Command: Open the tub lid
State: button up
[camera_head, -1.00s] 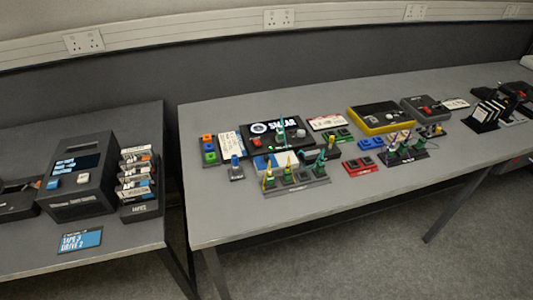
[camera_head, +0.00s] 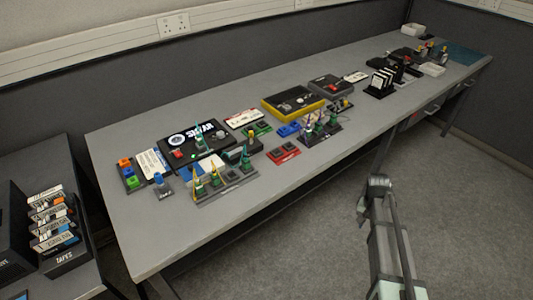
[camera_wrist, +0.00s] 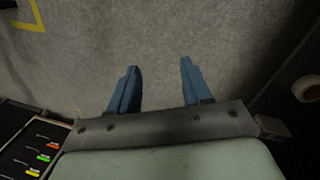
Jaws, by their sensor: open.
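No tub lid can be made out for certain in either view. At the far right end of the bench, a small white box (camera_head: 413,30) and a white open-looking tray (camera_head: 432,69) are too small to tell whether either is the tub. My gripper (camera_wrist: 159,68) shows in the wrist view with its two blue fingers spread apart. Nothing is between them, and they are over bare carpet. In the head view my arm stands at the lower right, in front of the bench, apart from everything on it.
The long grey bench (camera_head: 140,235) holds a black panel (camera_head: 196,145), a yellow-edged box (camera_head: 293,103) and a black rack (camera_head: 381,82). A tape rack (camera_head: 55,232) stands on the left table. The wrist view shows a tool tray (camera_wrist: 33,148) and a pale roll (camera_wrist: 307,88). The floor (camera_head: 335,235) is clear.

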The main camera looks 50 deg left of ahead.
jog(key=s+a+r, duration=0.2)
jog(key=a+r, duration=0.5)
jog(key=a, duration=0.1)
jog(key=s+a+r+t+y, duration=0.1)
jog(key=s+a+r, duration=0.1)
jog(key=a+r, duration=0.6)
jog(key=s+a+r+n+t, duration=0.1)
jog(key=s+a+r, duration=0.1)
jog(key=a+r, duration=0.5)
jog(key=shift+s+a+r+y, duration=0.2)
jog(key=shift+a, duration=0.55)
jog(key=shift+s+a+r+y, duration=0.15)
jog(key=shift+s+a+y, duration=0.05)
jog(key=shift+a, duration=0.5)
jog(key=s+a+r+g, duration=0.1)
jog(key=s+a+r, duration=0.2)
jog(key=s+a, duration=0.4)
jog(key=s+a+r, duration=0.3)
jog(key=s+a, duration=0.2)
jog(key=s, duration=0.3)
jog(key=g, duration=0.1)
send_near(190, 165)
jog(key=f, duration=0.8)
jog(key=shift+w+d+f, duration=0.1)
jog(key=shift+d+f, duration=0.1)
jog(key=shift+f, duration=0.05)
grip_shut()
